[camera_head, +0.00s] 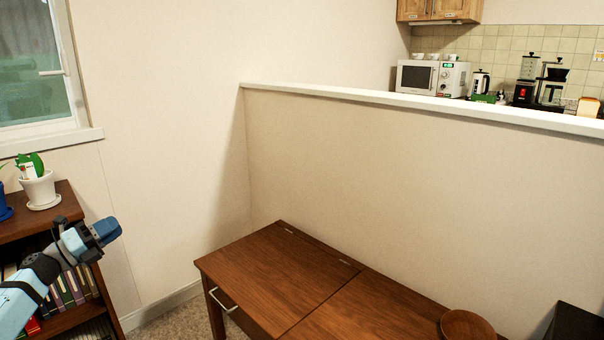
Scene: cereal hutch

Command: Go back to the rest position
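My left arm reaches in from the lower left, and my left gripper (106,231) is at its end, in front of the bookshelf. The gripper is small and seen at an angle, so whether its fingers are open or shut does not show. Nothing can be made out in it. It is clear of the wooden desk (285,275), with a gap between them. My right gripper is not in view.
The desk has a flat hinged top, seemingly closed, with a metal handle (222,300). A round wooden piece (467,326) is at its right. A bookshelf (38,222) bears a potted plant (40,188). A half wall (400,165) separates a kitchen with a microwave (416,77).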

